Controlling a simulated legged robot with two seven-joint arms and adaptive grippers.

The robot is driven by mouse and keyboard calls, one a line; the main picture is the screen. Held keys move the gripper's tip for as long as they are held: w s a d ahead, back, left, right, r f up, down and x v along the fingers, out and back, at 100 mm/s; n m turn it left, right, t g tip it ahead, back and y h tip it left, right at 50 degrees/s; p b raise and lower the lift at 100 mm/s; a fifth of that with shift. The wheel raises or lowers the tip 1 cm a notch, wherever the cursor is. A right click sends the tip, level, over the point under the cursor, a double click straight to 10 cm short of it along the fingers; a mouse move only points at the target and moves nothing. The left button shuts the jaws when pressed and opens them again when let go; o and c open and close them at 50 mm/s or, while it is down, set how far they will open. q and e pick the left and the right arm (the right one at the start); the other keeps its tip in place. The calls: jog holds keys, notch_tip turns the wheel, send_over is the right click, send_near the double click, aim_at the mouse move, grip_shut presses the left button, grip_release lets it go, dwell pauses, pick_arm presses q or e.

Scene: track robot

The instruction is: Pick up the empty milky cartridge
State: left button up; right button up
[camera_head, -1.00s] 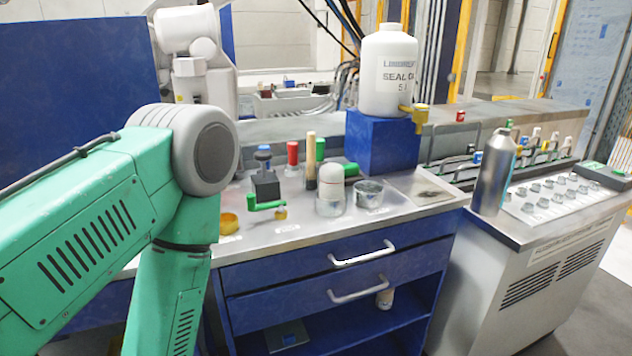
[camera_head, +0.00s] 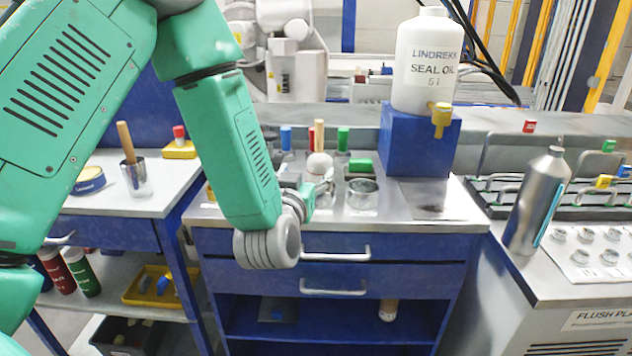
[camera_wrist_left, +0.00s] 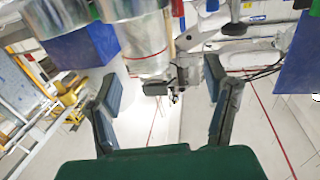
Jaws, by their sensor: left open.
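A white, dome-topped cartridge-like container (camera_head: 319,165) stands on the metal top of the blue cabinet, partly hidden behind my left gripper. I cannot tell whether it is empty. My left gripper (camera_head: 322,190) is at the cabinet's front edge, just in front of this container. In the left wrist view my left gripper (camera_wrist_left: 165,108) shows two spread fingers with nothing between the tips. A pale cylinder with a red line (camera_wrist_left: 145,45) shows beyond the fingers there, apart from them. Another small pale cylinder (camera_head: 388,309) lies in the cabinet's lower shelf. My right gripper is not in view.
A glass dish (camera_head: 362,195) stands right of the container. A blue block (camera_head: 418,140) carries the seal oil jug (camera_head: 424,62). A silver bottle (camera_head: 534,200) stands on the right-hand bench. Drawer handles (camera_head: 335,255) stick out below my gripper.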

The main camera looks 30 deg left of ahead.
aim_at(320, 166)
pick_arm(q)
jog(key=shift+w, duration=0.45)
jog(key=shift+w+d+r, duration=0.1)
jog(key=shift+w+d, duration=0.05)
jog(key=shift+d, duration=0.1)
jog(key=w, duration=0.4)
jog(key=shift+d+r, duration=0.25)
jog(key=shift+d, duration=0.1)
jog(key=a, duration=0.2)
jog(key=shift+w+a+f, duration=0.3)
jog(key=shift+w+f, duration=0.05)
jog(key=shift+a, duration=0.25)
jog(key=c, duration=0.6)
jog(key=shift+d, duration=0.35)
jog(key=c, duration=0.8)
jog(key=shift+d+r, duration=0.25)
jog(key=shift+d, duration=0.5)
jog(key=shift+a, duration=0.1)
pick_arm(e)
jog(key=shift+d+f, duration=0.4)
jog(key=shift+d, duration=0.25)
